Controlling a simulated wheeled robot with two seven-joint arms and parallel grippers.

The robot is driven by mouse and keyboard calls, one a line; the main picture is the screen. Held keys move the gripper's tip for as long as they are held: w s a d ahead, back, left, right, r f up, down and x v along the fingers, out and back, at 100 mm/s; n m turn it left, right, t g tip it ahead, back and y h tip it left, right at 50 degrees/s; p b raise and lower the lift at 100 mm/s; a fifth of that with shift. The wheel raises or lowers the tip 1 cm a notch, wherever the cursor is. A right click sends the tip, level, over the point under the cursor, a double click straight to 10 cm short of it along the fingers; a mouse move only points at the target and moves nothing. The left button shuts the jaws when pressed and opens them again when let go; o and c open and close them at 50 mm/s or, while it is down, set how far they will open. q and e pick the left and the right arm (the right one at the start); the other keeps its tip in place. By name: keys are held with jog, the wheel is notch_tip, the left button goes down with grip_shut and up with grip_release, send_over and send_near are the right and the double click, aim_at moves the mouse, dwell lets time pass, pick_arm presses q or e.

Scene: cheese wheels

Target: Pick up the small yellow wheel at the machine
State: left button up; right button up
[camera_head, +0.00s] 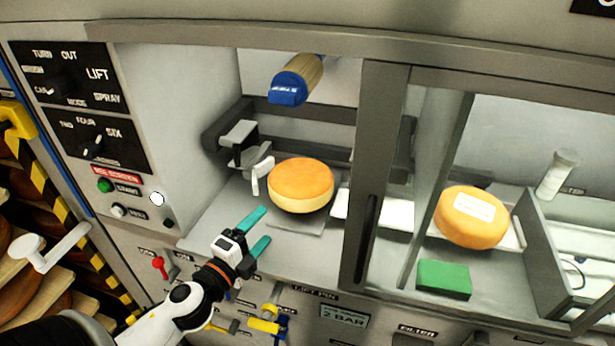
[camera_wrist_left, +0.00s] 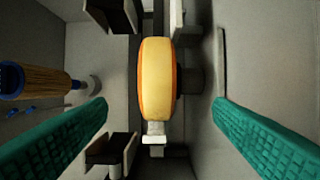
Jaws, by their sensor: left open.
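The small yellow wheel (camera_head: 300,186) with an orange top sits inside the machine's left bay, in the middle of the head view. In the left wrist view the wheel (camera_wrist_left: 156,80) shows edge-on, pale yellow with orange rims, centred between the fingers. My left gripper (camera_head: 257,231) is open and empty, to the lower left of the wheel and apart from it. Its teal fingers (camera_wrist_left: 158,128) stand wide on either side in the wrist view. My right gripper is not in view.
A blue-ended brush-like roller (camera_head: 290,88) hangs above the wheel. A grey clamp with a white lever (camera_head: 262,175) stands left of it. A dark door post (camera_head: 375,180) separates the right bay, with another labelled wheel (camera_head: 471,217) and a green block (camera_head: 443,279).

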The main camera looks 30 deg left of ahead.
aim_at(281, 203)
pick_arm(q)
jog(key=w, duration=0.2)
jog(key=w+p, duration=0.1)
jog(key=shift+w+a+r, duration=0.1)
jog(key=shift+w+r, duration=0.1)
jog(key=shift+w, duration=0.15)
jog(key=shift+w+f, duration=0.1)
jog(key=shift+w, duration=0.45)
jog(key=w+p, duration=0.2)
jog(key=w, duration=0.2)
jog(key=shift+w+a+p, duration=0.15)
jog(key=shift+w+p, duration=0.05)
jog(key=shift+p, duration=0.1)
jog(key=shift+w, duration=0.3)
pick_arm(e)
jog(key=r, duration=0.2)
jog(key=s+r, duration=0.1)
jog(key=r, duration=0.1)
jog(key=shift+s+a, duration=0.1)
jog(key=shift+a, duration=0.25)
pick_arm(q)
jog(key=shift+s, duration=0.1)
jog(key=shift+c, duration=0.3)
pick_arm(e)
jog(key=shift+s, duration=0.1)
